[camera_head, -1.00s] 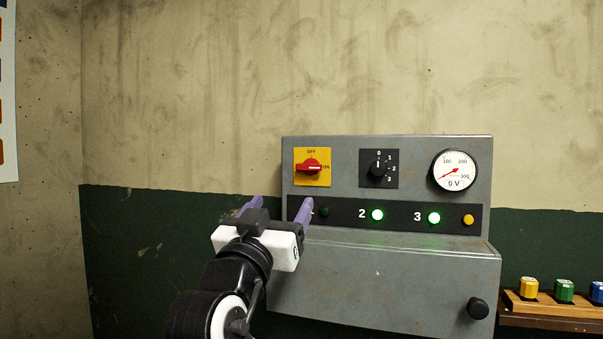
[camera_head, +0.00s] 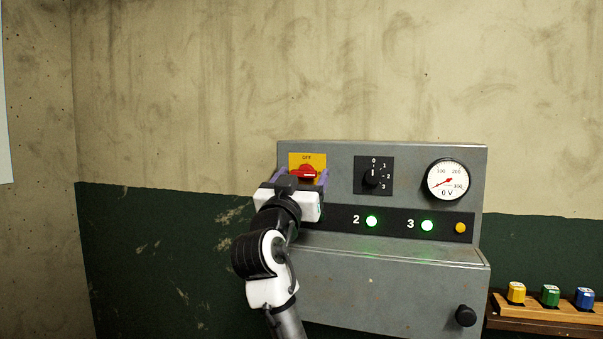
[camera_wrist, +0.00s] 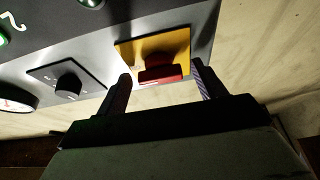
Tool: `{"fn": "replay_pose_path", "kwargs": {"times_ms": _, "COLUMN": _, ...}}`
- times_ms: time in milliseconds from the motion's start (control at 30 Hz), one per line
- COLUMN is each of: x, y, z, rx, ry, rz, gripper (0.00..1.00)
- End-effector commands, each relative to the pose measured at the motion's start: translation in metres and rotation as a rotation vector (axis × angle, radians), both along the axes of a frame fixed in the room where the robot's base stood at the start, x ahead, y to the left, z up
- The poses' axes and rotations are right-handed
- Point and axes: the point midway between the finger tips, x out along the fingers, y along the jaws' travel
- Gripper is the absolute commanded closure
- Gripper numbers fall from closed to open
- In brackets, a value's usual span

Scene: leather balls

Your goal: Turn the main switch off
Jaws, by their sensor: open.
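The main switch is a red rotary handle (camera_head: 307,172) on a yellow plate (camera_head: 294,160) at the upper left of the grey panel. Its handle lies across, and "OFF" is printed at the plate's top. My gripper (camera_head: 299,177) is open in front of the plate, covering its lower part in the head view. In the wrist view, the red handle (camera_wrist: 161,73) and yellow plate (camera_wrist: 177,42) show between and beyond the two fingers (camera_wrist: 161,84). I cannot tell whether a finger touches the handle.
The grey panel (camera_head: 420,155) also carries a black selector knob (camera_head: 372,177), a round gauge (camera_head: 447,180), two lit green lamps and a yellow button (camera_head: 460,228). A wooden rack (camera_head: 545,310) with coloured pieces stands at lower right. The wall left of the panel is clear.

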Motion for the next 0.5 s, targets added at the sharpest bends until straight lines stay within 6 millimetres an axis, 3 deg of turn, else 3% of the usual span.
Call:
{"fn": "replay_pose_path", "kwargs": {"times_ms": 233, "x": 0.0008, "y": -0.0001, "z": 0.0, "rx": 0.0, "ry": 0.0, "rz": 0.0, "gripper": 0.31}}
{"fn": "replay_pose_path", "kwargs": {"times_ms": 500, "x": 0.0006, "y": -0.0001, "z": 0.0, "rx": 0.0, "ry": 0.0, "rz": 0.0, "gripper": 0.65}}
